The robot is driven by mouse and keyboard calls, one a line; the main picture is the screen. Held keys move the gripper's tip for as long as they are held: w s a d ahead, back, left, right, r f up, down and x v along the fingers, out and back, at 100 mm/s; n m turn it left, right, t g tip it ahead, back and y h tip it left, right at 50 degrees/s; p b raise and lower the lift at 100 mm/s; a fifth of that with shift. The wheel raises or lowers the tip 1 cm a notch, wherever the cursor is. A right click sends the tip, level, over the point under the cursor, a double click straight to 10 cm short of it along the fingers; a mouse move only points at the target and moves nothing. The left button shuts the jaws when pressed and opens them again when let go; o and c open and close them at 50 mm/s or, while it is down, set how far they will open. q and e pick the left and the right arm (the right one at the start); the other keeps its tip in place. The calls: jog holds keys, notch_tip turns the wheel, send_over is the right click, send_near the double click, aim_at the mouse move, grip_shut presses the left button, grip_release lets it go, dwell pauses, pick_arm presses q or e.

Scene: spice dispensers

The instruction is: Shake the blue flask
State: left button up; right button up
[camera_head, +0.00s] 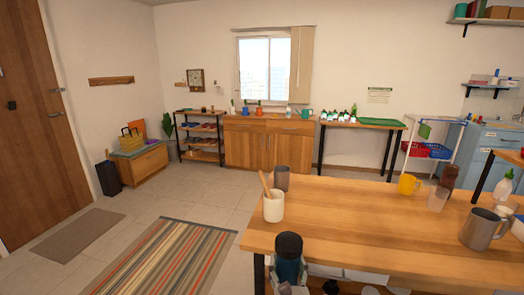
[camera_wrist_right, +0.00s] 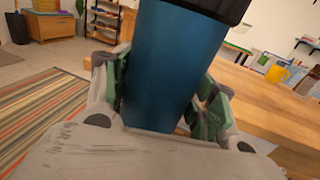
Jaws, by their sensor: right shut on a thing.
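The blue flask (camera_wrist_right: 170,65) with a black cap stands between the green-padded fingers of my right gripper (camera_wrist_right: 160,95) in the right wrist view. The fingers are shut on its body, one on each side. In the head view the flask (camera_head: 289,268) shows at the bottom, in front of the near left edge of the wooden table (camera_head: 400,215). Its dark cap is up and it looks roughly upright. Its lower part and most of the gripper there are cut off by the frame. My left gripper is not in view.
On the table are a cream cup with a wooden utensil (camera_head: 273,207), a grey cup (camera_head: 282,178), a yellow mug (camera_head: 408,184) and a metal mug (camera_head: 482,229). A striped rug (camera_head: 165,260) lies on the open floor to the left.

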aim_at(286, 275)
notch_tip(286, 275, down, 4)
jog(key=shift+r, duration=0.1)
dwell(1.3)
notch_tip(286, 275, up, 6)
jog(key=shift+r, duration=0.1)
notch_tip(286, 275, down, 6)
jog(key=shift+f, duration=0.15)
dwell(2.0)
